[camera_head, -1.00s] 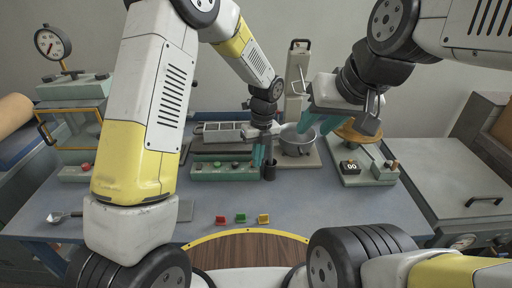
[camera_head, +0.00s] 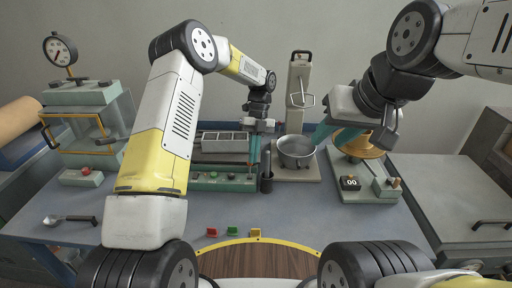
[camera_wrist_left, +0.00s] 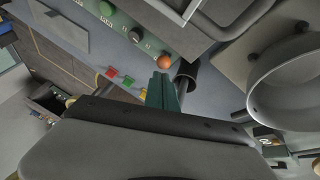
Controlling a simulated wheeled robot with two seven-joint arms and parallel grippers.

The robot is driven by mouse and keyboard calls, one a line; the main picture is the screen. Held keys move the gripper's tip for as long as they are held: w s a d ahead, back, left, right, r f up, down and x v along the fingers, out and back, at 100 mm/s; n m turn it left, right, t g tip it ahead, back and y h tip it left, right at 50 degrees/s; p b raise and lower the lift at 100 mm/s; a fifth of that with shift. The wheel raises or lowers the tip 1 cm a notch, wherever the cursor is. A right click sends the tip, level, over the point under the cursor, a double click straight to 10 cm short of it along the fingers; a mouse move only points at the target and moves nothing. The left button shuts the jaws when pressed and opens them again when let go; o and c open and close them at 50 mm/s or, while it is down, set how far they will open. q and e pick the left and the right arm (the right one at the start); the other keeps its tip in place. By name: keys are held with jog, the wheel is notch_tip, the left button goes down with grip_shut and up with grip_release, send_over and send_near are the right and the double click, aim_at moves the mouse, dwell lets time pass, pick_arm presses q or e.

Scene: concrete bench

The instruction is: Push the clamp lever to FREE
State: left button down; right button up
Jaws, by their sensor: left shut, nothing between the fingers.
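My left gripper (camera_head: 254,160) is shut and empty. Its teal fingers point down at the right end of the green-based machine (camera_head: 215,185), beside a dark upright tube (camera_head: 267,184). In the left wrist view the shut fingertips (camera_wrist_left: 161,82) are close to an orange ball knob (camera_wrist_left: 164,62) on the machine's edge; I cannot tell whether they touch. This knob may be the clamp lever's end; its arm and any FREE mark cannot be made out. My right gripper (camera_head: 321,134) hangs above the back right of the bench, near the pot; its finger gap is unclear.
A grey pot (camera_head: 296,150) stands right of the tube, before a tall press-like stand (camera_head: 299,95). A counter device (camera_head: 350,183) is on the right. Small red, green and yellow blocks (camera_head: 232,231) and a spoon (camera_head: 68,219) lie in front.

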pick_arm(q)
jog(key=shift+r, duration=0.15)
jog(key=shift+r, duration=0.7)
jog(key=shift+r, duration=0.1)
jog(key=a+v, duration=0.1)
jog(key=v, duration=0.6)
jog(key=shift+d+r, duration=0.3)
jog(key=shift+d, duration=0.25)
jog(key=shift+w, duration=0.1)
